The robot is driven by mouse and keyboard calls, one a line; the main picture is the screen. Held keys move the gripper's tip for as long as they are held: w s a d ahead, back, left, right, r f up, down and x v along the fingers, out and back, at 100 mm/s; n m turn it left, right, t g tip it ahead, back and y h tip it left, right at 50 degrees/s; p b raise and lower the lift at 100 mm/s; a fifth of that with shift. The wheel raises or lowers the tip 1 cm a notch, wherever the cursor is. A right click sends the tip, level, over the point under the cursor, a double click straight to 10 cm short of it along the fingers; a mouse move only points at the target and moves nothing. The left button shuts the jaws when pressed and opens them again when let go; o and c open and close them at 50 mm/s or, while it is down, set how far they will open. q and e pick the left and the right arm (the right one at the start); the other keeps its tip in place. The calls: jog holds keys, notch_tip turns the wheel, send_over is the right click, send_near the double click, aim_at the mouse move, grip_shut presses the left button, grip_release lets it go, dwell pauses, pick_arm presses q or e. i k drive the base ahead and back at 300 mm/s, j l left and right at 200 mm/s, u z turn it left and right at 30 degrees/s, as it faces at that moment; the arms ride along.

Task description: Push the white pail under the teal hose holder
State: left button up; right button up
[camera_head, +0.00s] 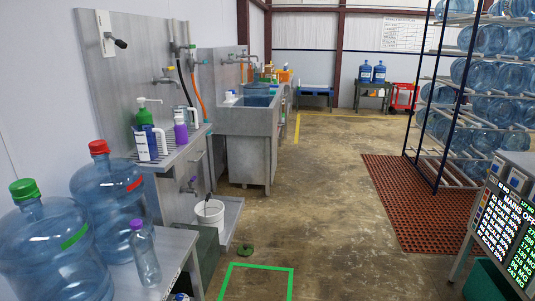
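The white pail (210,217) stands upright at the foot of the near wash station, on or beside a low grey ledge. I cannot make out a clearly teal hose holder. A black hose (184,80) and an orange hose (198,92) hang from fittings high on the grey back panel, but the fittings' colours are too small to tell. Neither of my grippers is in view.
Two large blue jugs (37,245) and a small bottle (143,255) stand on a near-left table. A green-taped outline (255,266) and a small green object (245,250) lie on the floor. A jug rack (470,90) stands right. The middle floor is clear.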

aim_at(209, 212)
jog(key=i+u, duration=0.2)
jog(key=i, duration=0.35)
jog(key=i+l+u, duration=0.2)
jog(key=i, duration=0.3)
jog(key=i+l+u, duration=0.25)
jog(key=i, duration=0.3)
jog(key=i+l+u, duration=0.2)
jog(key=i+l, duration=0.15)
jog(key=i, duration=0.15)
jog(key=i+l+z, duration=0.25)
jog(key=l, duration=0.15)
jog(key=i+l+z, duration=0.4)
jog(key=i, duration=0.25)
jog(key=i+l+z, duration=0.25)
jog(key=i, duration=0.25)
jog(key=i+l+z, duration=0.2)
jog(key=i, duration=0.3)
jog(key=i+u, duration=0.2)
jog(key=u, duration=0.2)
jog(key=i+u, duration=0.2)
jog(key=u, duration=0.15)
jog(key=i+l+u, duration=0.2)
jog(key=u, duration=0.2)
jog(key=i+l+u, duration=0.15)
jog(key=u, duration=0.25)
